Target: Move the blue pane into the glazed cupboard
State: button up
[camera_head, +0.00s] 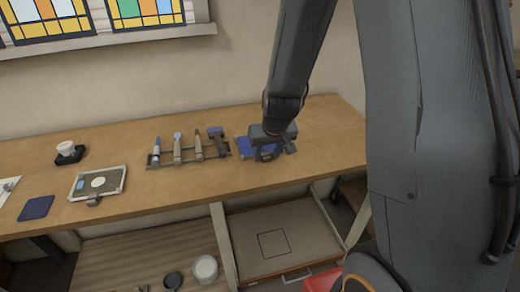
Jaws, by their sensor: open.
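A flat blue piece (243,147) lies on the wooden workbench, partly hidden by my gripper. A darker blue square (36,207) lies near the bench's front edge at the far left. I cannot tell for sure which of the two is the blue pane. My gripper (272,154) is open, pointing down over the right side of the first blue piece. Whether it touches the piece cannot be told. I cannot make out a glazed cupboard in this view.
A rack of tools (187,150) stands just left of my gripper. A framed tray (98,184) and a white cup on a dark base (67,152) are farther left. Below the bench is a board with a square outline (285,222), beside a white pot (205,269). Bare bench lies right of my gripper.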

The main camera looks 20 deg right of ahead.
jog(key=shift+w+f, duration=0.1)
jog(key=shift+f, duration=0.2)
jog(key=shift+r, duration=0.1)
grip_shut()
jog(key=shift+r, duration=0.1)
